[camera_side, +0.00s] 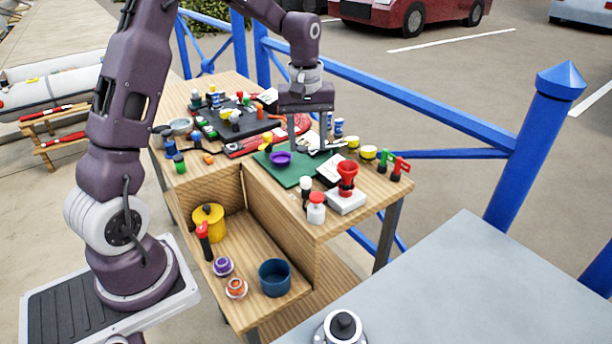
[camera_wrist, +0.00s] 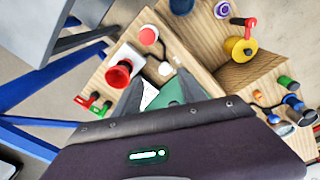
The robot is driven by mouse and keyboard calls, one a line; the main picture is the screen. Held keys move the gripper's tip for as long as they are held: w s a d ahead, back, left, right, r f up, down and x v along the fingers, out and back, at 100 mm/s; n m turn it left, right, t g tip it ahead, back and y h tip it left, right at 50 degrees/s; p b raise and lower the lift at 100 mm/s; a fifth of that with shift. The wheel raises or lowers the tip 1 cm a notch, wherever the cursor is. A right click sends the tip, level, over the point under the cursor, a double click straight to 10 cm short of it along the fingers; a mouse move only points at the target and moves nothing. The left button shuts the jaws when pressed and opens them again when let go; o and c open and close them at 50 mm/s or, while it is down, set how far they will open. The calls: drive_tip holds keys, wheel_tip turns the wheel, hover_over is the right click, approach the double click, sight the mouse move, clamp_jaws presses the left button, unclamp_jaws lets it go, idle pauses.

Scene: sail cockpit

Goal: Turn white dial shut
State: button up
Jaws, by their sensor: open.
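I cannot surely pick out the white dial.
A purple bowl (camera_side: 280,159) lies on the mat. Yellow-lidded jars (camera_side: 368,153) and red and green levers (camera_side: 397,167) are to the right. The lower shelf holds a yellow pot (camera_side: 208,220), a blue cup (camera_side: 274,278), and purple (camera_side: 223,266) and orange (camera_side: 236,288) round parts.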

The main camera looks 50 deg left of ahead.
drive_tip(key=n, duration=0.2)
hover_over(306, 179)
drive_tip(key=shift+g, duration=0.3)
drive_tip(key=f, duration=0.5)
drive_tip(key=shift+s+d+f, duration=0.15)
drive_tip(key=shift+d+f, duration=0.05)
drive_tip(key=shift+f, duration=0.05)
wheel_tip(306, 179, down, 8)
drive_tip(key=shift+a+r, duration=0.1)
drive_tip(key=shift+r, duration=0.15)
drive_tip(key=shift+c, duration=0.4)
clamp_jaws()
